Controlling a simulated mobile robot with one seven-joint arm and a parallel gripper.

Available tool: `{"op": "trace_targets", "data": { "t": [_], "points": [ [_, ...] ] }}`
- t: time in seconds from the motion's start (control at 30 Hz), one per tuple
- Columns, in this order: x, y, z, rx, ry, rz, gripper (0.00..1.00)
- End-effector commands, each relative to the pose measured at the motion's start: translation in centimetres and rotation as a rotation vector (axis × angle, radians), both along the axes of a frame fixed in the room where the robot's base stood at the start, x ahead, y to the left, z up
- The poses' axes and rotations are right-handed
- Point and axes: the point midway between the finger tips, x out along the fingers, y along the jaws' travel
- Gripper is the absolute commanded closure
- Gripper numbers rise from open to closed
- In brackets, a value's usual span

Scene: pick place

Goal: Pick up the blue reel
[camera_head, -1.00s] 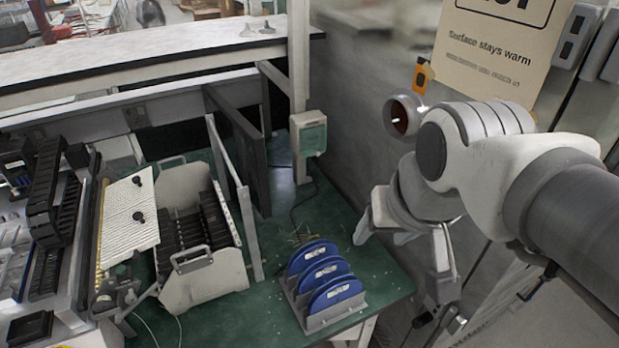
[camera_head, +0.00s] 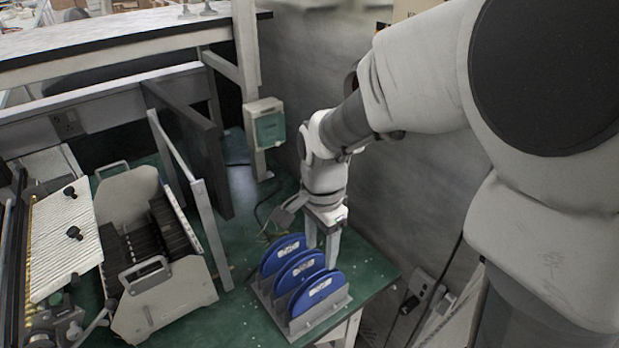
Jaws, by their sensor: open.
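Several flat blue reels stand upright in a row in a grey slotted rack (camera_head: 335,304) at the front right of the green bench. The back blue reel (camera_head: 283,255), the middle blue reel (camera_head: 297,272) and the front blue reel (camera_head: 318,293) each bear a white label. My gripper (camera_head: 311,228) is open just behind the row, its fingers pointing down. One finger hangs right behind the reels and its tip is hidden or close to them. I see nothing between the fingers. Whether it touches a reel I cannot tell.
A beige box with black slots (camera_head: 165,285) stands left of the rack. Upright grey panels (camera_head: 195,190) rise behind it. A grey-green socket box (camera_head: 265,125) is on a post behind my gripper. The wall (camera_head: 400,200) is close on the right.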

Motion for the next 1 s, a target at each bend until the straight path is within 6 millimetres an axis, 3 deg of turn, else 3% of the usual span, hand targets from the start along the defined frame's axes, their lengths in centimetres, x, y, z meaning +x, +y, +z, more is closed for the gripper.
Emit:
{"op": "trace_targets", "data": {
  "t": [0.1,0.4,0.67,1.0],
  "points": [
    [-0.1,-0.1,-2.9,-0.003,0.006,0.001,0.41],
    [0.0,0.0,-8.9,-0.001,0.003,0.001,0.41],
    [0.1,0.0,-10.7,-0.001,0.001,0.002,0.41],
    [0.7,0.2,-15.0,0.000,0.002,0.002,0.41]
  ]
}}
